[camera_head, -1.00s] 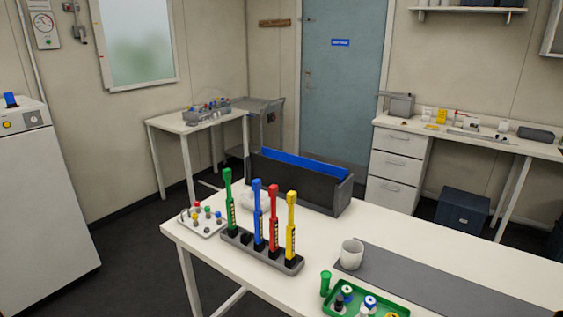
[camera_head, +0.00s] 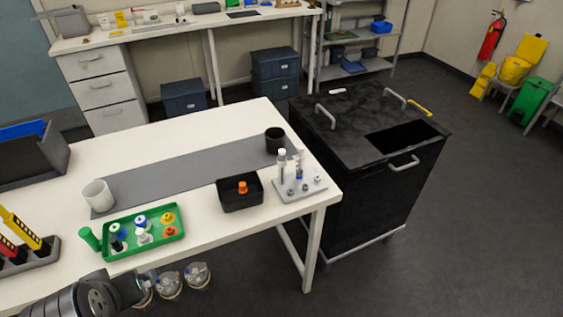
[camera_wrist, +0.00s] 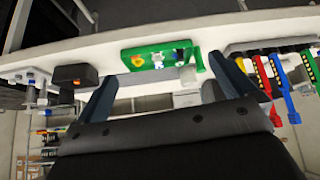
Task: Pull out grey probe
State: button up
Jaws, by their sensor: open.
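My gripper (camera_wrist: 162,66) shows in the wrist view with its two dark fingers spread and nothing between them. Its tips point toward the table edge and the green tray. A light grey rack (camera_head: 315,187) at the table's right end holds upright pieces with white tops and grey stems (camera_head: 281,166); I cannot tell whether one is the grey probe. The rack also shows at the left of the wrist view (camera_wrist: 20,76), apart from my gripper. Yellow and red probes (camera_head: 28,232) stand tilted in a dark holder at the left; green, blue, red and yellow ones show in the wrist view (camera_wrist: 282,82).
A green tray (camera_head: 112,250) with small bottles, a white cup (camera_head: 98,195), a black box (camera_head: 241,203) with an orange piece and a black cup (camera_head: 275,140) stand on the table. Glass vessels (camera_head: 168,284) show below the front edge. A black cabinet (camera_head: 365,170) stands right.

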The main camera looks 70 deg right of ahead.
jog(key=shift+d+r, duration=0.15)
jog(key=shift+d, duration=0.05)
jog(key=c, duration=0.6)
jog(key=d+r, duration=0.1)
jog(key=d, duration=0.1)
jog(key=w+d+r+m, duration=0.1)
jog(key=d, duration=0.1)
jog(key=d+r+m+g, duration=0.1)
jog(key=d+r, duration=0.1)
jog(key=shift+w+d, duration=0.2)
jog(key=shift+w, duration=0.15)
jog(key=c, duration=0.9)
notch_tip(320, 180, up, 5)
jog(key=m+g, duration=0.4)
jog(key=m, duration=0.5)
send_over(283, 157)
jog(key=a, duration=0.5)
jog(key=x, duration=1.7)
jog(key=shift+f, duration=0.15)
jog(key=shift+c, duration=0.2)
